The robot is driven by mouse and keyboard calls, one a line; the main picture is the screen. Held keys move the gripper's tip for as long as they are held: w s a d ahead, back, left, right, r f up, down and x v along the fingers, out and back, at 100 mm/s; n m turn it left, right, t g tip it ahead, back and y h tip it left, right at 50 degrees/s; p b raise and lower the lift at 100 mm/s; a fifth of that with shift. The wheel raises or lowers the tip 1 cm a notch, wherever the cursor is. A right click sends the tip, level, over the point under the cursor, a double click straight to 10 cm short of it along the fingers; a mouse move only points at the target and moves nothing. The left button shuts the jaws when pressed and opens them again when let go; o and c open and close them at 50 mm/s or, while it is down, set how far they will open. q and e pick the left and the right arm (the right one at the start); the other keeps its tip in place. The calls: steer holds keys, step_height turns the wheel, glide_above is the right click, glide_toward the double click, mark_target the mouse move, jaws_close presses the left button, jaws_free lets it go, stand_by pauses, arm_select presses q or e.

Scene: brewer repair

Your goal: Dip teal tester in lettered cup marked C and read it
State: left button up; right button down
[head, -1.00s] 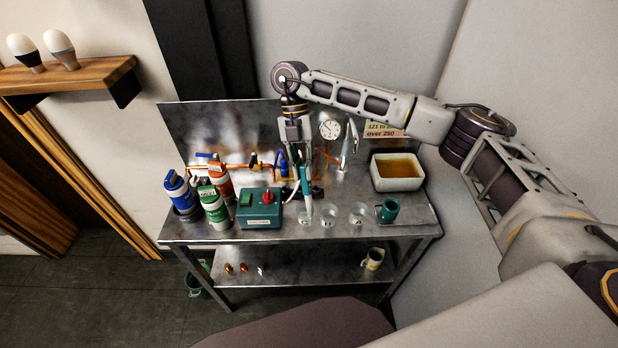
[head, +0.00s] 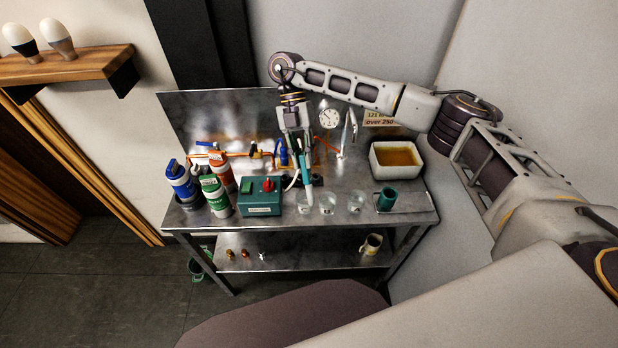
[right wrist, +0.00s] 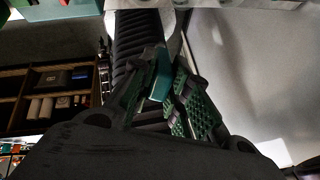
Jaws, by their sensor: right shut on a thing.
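My right gripper (head: 297,150) is shut on the teal tester (head: 302,176) above the bench. The tester slants, with its pale lower end down and slightly right, at the leftmost of three clear cups (head: 304,208). I cannot tell whether its tip is inside that cup or just behind or above it. The middle cup (head: 327,204) and the right cup (head: 356,202) stand apart from the tester. Their small letters are too small to read. In the right wrist view the teal tester (right wrist: 161,76) shows between the green-padded fingers (right wrist: 160,90). My left gripper is out of view.
A green box with a red knob (head: 262,198) stands left of the cups, beside several capped bottles (head: 213,196). A teal mug (head: 387,199) stands on the right, with a white basin of amber liquid (head: 396,160) behind it. Copper pipework (head: 235,152) runs behind.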

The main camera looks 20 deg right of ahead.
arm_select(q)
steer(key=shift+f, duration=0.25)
arm_select(e)
steer(key=shift+t, duration=0.5)
steer(key=shift+f+t+b, duration=0.1)
steer(key=shift+t+b, duration=0.8)
steer(key=shift+b, duration=0.05)
steer(key=t+b, duration=0.3)
steer(key=b, duration=0.1)
steer(key=shift+b, duration=0.5)
steer(key=shift+t, duration=0.3)
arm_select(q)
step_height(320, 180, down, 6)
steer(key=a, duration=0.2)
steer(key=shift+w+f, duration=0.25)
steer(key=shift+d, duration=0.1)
